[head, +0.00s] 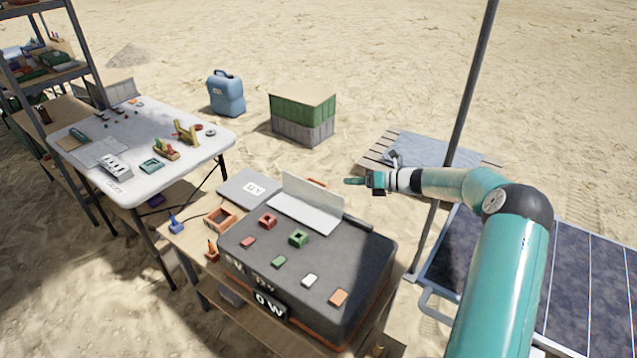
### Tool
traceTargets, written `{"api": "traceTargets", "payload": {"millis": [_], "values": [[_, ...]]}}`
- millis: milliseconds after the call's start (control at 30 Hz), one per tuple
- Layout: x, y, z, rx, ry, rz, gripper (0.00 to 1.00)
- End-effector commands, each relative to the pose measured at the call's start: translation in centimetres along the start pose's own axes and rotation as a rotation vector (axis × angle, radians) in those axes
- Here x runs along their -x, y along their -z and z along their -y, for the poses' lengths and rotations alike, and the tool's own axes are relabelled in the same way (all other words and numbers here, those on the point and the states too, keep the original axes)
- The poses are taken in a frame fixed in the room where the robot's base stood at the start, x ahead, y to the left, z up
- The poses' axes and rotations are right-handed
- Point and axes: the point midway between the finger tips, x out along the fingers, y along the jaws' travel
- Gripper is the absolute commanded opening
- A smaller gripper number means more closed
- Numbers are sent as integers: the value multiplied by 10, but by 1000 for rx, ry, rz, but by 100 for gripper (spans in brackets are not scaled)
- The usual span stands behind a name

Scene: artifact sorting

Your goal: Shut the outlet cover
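The outlet cover (314,199) is a pale grey hinged panel on top of a dark grey power box (350,262). It stands raised at a tilt along the back of a light flat strip (305,214), so it is open. My gripper (348,181) is to the right of the cover and looks level with or above its top edge, pointing left. It appears apart from the cover. The fingers are small and seen from the side, so whether they are open or shut is unclear. I see nothing held in them.
Red, green, white and orange small pieces lie on the box top, including a green socket-like block (298,239). The box sits on a wooden bench (190,240). A white table (205,150) with tools stands left. A dark pole (460,120) rises behind my arm; a solar panel (590,290) lies right.

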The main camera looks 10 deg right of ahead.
Motion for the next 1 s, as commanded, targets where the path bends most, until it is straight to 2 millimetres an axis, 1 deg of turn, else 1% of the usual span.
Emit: {"api": "traceTargets", "payload": {"millis": [33, 400, 500, 600, 700, 800, 1000], "values": [[-9, 1, -1, -1, -2, -2, 20], [-83, 2, -2, 3, -3, -4, 20], [-101, 2, -2, 4, -4, -5, 20], [-115, 2, -1, 4, -2, -6, 20], [-123, 2, 0, 4, -2, -6, 20], [-127, 1, 0, 5, -2, -5, 20], [-127, 1, 0, 4, -1, -5, 20]]}}
